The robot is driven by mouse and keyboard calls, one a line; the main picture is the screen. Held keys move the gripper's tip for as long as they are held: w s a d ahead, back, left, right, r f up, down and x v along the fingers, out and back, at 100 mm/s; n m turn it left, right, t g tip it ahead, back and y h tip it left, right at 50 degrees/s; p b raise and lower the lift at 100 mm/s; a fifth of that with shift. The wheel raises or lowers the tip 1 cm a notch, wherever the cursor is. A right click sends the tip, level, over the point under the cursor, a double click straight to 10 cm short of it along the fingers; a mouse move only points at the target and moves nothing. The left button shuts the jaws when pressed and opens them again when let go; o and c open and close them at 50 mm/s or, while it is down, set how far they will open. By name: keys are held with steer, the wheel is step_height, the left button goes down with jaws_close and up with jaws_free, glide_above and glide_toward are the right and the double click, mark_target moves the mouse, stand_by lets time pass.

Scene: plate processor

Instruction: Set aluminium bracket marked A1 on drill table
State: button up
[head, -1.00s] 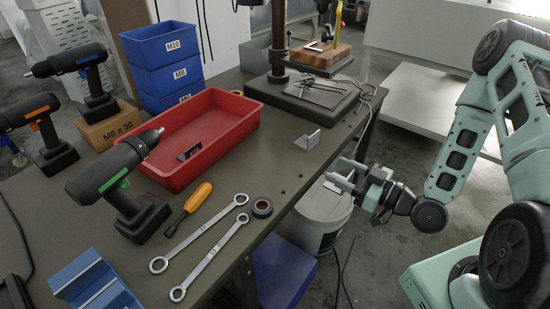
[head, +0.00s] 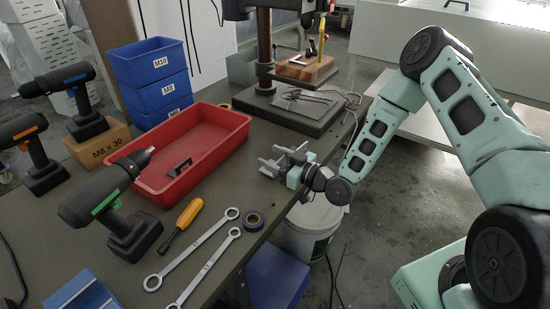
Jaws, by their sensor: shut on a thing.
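My gripper (head: 271,161) is over the right edge of the workbench, just right of the red tray. It is shut on a small grey metal bracket (head: 283,151), which is mostly hidden by the fingers; no marking can be read. A second small bracket-like piece (head: 180,167) lies inside the red tray, its marking also unreadable. The drill press stands at the back of the bench, with a dark base (head: 318,120) and, above it, a drill table carrying a wooden block (head: 304,69). A yellow-handled object stands at the block.
The red tray (head: 243,131) is close to the gripper's left. Thin rods (head: 305,97) and cables lie on the press base. Blue bins (head: 150,63), cordless drills (head: 115,210), wrenches (head: 190,262), a screwdriver (head: 186,219) and tape (head: 253,220) take up the left and front.

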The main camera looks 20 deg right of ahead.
steer(key=shift+s+d+f, duration=0.1)
steer(key=shift+f, duration=0.2)
steer(key=shift+f, duration=0.15)
steer(key=o, duration=1.1)
